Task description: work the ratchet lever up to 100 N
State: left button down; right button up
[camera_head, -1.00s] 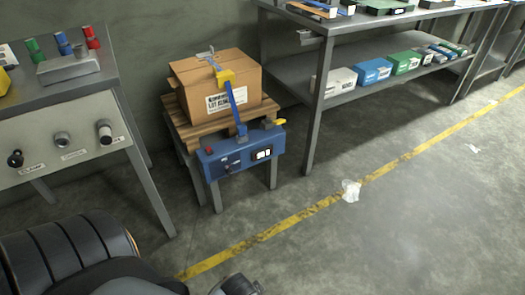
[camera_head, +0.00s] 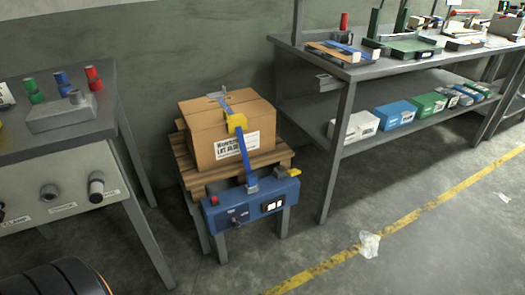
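A cardboard box (camera_head: 203,137) sits on a wooden pallet top (camera_head: 185,163) on a metal stand. A blue strap (camera_head: 243,157) with a yellow part (camera_head: 236,122) runs over the box's top and down its front. The strap meets a blue unit (camera_head: 225,215) on the stand's front. This unit has a red button, a dark knob and a small display, too small to read. A yellow-tipped lever (camera_head: 292,172) sticks out at its upper right; I take it for the ratchet lever. Neither gripper is in view; only a dark part of my own arm shows at bottom left.
A metal bench (camera_head: 58,150) with knobs and coloured-cap pieces stands at left. A long workbench (camera_head: 358,71) with boxes on its lower shelf stands at right. Crumpled plastic (camera_head: 369,245) lies on the yellow floor line. The floor before the stand looks clear.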

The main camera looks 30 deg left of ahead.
aim_at(293, 172)
jog(key=i+j+u, duration=0.25)
jog(key=i+u, duration=0.15)
jog(key=i, duration=0.15)
jog(key=i+j+u, duration=0.1)
jog(key=i+u, duration=0.25)
jog(key=i, duration=0.25)
